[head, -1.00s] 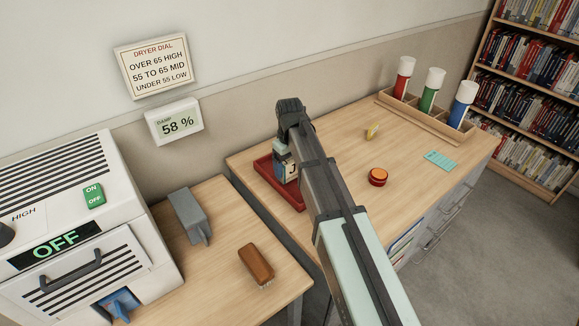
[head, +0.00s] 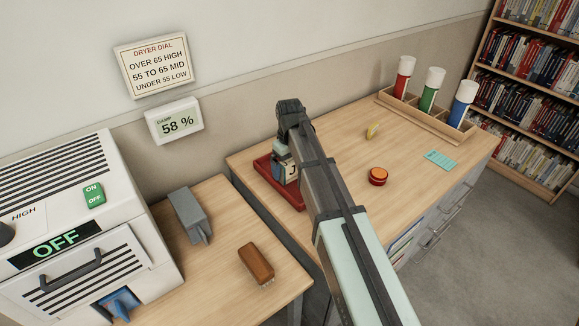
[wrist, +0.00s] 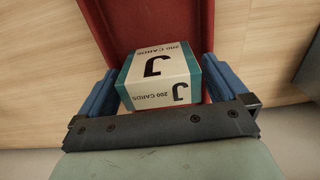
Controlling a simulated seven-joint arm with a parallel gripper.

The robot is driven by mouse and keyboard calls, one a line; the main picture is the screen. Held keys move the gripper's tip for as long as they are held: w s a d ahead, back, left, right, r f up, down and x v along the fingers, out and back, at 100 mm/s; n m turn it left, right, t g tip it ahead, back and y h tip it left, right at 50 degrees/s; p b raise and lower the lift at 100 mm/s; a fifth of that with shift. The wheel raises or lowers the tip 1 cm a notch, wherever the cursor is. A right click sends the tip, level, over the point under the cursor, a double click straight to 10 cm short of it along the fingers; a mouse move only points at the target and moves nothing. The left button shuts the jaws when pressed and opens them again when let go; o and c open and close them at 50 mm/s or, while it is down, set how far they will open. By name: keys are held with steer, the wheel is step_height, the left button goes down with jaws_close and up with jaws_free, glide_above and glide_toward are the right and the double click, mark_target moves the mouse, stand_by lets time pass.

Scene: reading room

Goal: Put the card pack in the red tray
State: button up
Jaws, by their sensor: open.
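The card pack (wrist: 160,73) is a white and teal box marked "J" and "200 CARDS". In the head view the card pack (head: 287,171) is partly hidden by my arm. It sits within the red tray (head: 265,168), near the left end of the desk. In the wrist view the red tray (wrist: 190,22) shows behind and beside the pack. My gripper (wrist: 160,97) has its blue fingers on either side of the pack, with a small gap showing at the sides. The gripper is open. In the head view its fingers are mostly hidden behind my arm.
A wooden rack (head: 425,114) of coloured cylinders stands behind. A brown brush (head: 256,263) and grey object (head: 189,213) lie on the left table.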

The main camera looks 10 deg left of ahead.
mark_target(290, 161)
step_height(290, 161, up, 12)
stand_by(0.6)
